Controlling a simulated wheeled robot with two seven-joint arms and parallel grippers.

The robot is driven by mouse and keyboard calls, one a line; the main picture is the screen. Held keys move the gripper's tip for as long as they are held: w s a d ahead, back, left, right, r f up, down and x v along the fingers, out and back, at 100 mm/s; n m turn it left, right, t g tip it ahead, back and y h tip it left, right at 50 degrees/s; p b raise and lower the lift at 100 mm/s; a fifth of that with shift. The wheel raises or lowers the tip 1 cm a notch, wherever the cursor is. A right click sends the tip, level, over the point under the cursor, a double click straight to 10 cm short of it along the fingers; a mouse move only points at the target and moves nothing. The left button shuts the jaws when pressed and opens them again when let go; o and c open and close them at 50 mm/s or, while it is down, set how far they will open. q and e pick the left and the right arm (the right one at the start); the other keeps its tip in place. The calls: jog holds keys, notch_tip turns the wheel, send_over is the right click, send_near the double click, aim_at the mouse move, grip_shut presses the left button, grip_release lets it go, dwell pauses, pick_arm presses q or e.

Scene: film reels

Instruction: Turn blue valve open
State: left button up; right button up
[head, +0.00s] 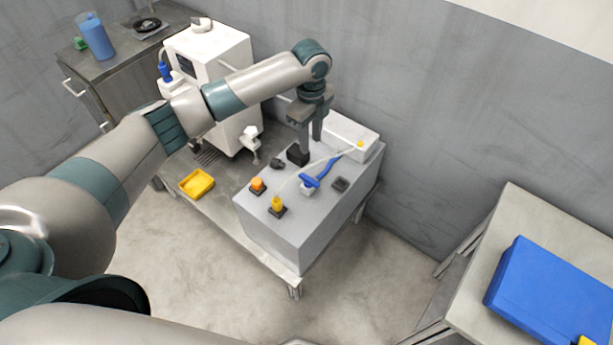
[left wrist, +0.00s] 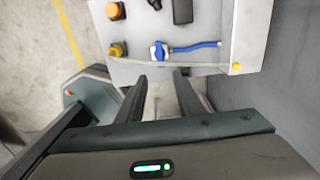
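The blue valve (head: 321,174) is a blue lever handle on a white base, on top of the grey box (head: 300,225). In the left wrist view the blue valve (left wrist: 195,46) lies roughly crosswise, just beyond the fingertips. My left gripper (head: 310,140) points down over the back part of the box, close to the valve. In the left wrist view its two fingers (left wrist: 160,76) are apart with nothing between them. I see no contact with the valve. My right gripper is not in view.
On the box stand an orange button (head: 257,184), a yellow valve (head: 277,203) and a black block (head: 297,154). A white box (head: 350,136) is at its back. A white machine (head: 215,50) and yellow tray (head: 197,184) stand left. A blue case (head: 550,290) lies right.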

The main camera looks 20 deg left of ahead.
aim_at(309, 178)
pick_arm(q)
jog(key=shift+w+a+r, duration=0.15)
jog(key=shift+a, duration=0.1)
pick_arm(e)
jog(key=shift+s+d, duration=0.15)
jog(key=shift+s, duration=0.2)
